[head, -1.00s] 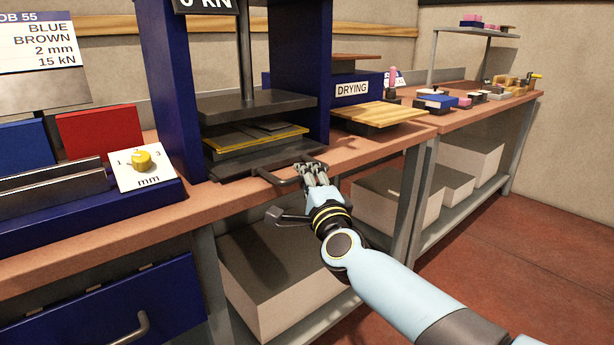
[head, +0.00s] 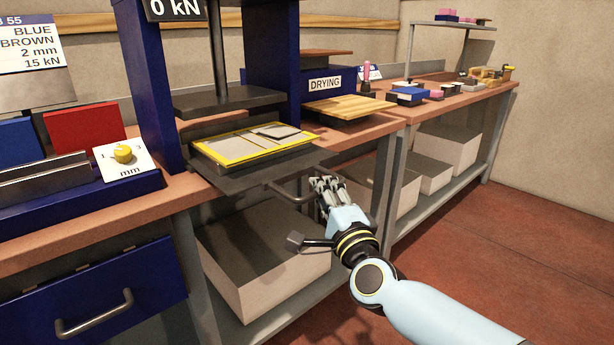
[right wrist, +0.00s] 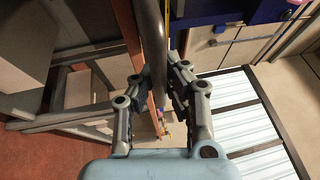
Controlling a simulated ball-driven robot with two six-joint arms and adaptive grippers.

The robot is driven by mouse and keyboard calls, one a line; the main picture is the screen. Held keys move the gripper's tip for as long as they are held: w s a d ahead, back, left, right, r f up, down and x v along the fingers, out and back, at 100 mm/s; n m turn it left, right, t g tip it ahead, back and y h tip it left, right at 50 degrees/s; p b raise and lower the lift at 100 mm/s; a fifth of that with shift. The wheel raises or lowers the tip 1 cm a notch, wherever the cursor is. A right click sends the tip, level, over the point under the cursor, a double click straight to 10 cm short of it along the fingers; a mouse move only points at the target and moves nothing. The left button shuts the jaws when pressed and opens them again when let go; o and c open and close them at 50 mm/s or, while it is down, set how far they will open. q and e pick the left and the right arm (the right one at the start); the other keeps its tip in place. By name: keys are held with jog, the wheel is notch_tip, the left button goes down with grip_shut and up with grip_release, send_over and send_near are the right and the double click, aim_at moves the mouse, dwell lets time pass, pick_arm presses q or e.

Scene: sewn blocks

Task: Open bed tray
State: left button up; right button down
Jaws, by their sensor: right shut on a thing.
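The bed tray (head: 225,182) is a dark grey plate pulled part way out of the blue press, past the bench's front edge. A yellow-edged frame (head: 215,161) lies on it with pale panels and a loose grey piece (head: 277,131) on top. The tray's dark bar handle (head: 290,193) sticks out at the front. My right gripper (head: 327,190) is shut on the handle's right part. In the right wrist view the dark handle bar (right wrist: 153,40) runs between the fingers (right wrist: 158,95). My left gripper is out of view.
The press's dark upper plate (head: 230,101) hangs above and behind the tray. A wooden board (head: 350,107) lies to the right by the DRYING box (head: 322,84). A thickness dial (head: 123,153) is at the left. A pale bin (head: 260,265) stands below; red floor is clear at the right.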

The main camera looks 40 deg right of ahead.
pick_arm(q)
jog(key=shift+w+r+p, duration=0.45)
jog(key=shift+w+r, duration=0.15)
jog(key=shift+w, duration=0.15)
pick_arm(e)
jog(key=s, duration=0.9)
jog(key=shift+d+f, duration=0.25)
jog(key=shift+d, duration=0.1)
jog(key=c, duration=1.6)
grip_release()
jog(key=shift+r, duration=0.1)
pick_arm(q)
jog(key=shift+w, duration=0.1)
pick_arm(e)
jog(key=v, duration=1.2)
